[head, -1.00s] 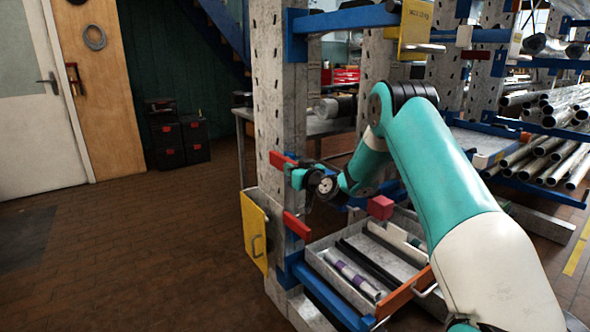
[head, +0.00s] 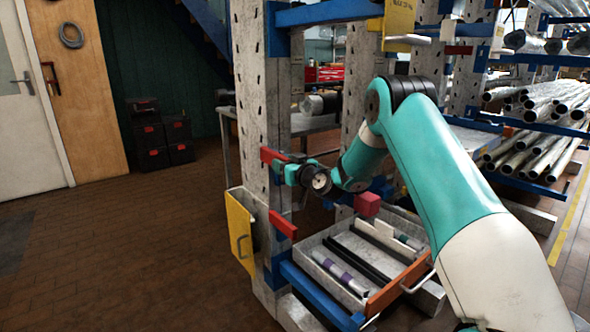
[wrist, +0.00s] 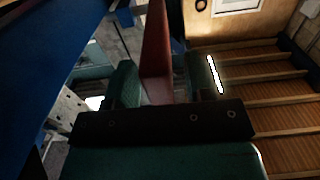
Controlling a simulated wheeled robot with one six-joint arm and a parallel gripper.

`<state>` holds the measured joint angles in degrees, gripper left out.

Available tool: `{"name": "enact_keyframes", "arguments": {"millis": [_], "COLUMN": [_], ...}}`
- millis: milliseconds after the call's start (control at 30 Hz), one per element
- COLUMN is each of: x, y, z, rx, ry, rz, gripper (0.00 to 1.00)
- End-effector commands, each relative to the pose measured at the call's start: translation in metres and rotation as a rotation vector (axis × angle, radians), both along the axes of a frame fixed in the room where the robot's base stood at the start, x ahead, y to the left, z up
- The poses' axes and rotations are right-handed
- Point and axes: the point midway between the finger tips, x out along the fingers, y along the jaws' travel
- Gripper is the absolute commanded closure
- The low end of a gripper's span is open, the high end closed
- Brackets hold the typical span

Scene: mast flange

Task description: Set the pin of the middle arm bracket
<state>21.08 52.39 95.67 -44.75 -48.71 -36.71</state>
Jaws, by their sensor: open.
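A red pin (head: 270,156) sticks out flat from the perforated grey mast (head: 250,110), at mid height. In the wrist view the red pin (wrist: 157,50) stands as an upright bar between the fingers of my gripper (wrist: 163,85). The gripper is open, with a gap showing on each side of the bar. In the head view my gripper (head: 285,168) is at the mast, just below and right of the pin. The middle blue arm and its bracket are mostly hidden behind my wrist. A second red pin (head: 283,225) sits lower on the mast.
A yellow plate with a handle (head: 240,232) hangs low on the mast's left. A blue arm (head: 330,12) crosses above. A red block (head: 367,204) sits right of my wrist, over a tray with tubes (head: 372,300). The floor (head: 120,240) at left is clear.

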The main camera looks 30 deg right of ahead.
Motion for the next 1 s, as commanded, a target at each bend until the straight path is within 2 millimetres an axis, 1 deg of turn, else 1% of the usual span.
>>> {"name": "enact_keyframes", "arguments": {"millis": [67,167,267,500,600,700,833,1000], "x": [-0.007,-0.024,-0.048,-0.110,-0.132,-0.150,-0.164,-0.171], "y": [-0.002,-0.004,-0.008,-0.015,-0.017,-0.019,-0.020,-0.020], "z": [-0.002,-0.003,-0.005,-0.006,-0.005,-0.004,-0.002,0.000], "rx": [0.002,0.004,0.004,0.004,0.002,0.001,0.001,0.001], "ry": [0.002,0.002,0.003,0.002,0.002,0.001,0.001,0.000], "rz": [-0.003,-0.003,-0.004,-0.007,-0.006,-0.005,-0.003,-0.002], "gripper": [0.51,0.51,0.51,0.51,0.51,0.51,0.51,0.51]}}
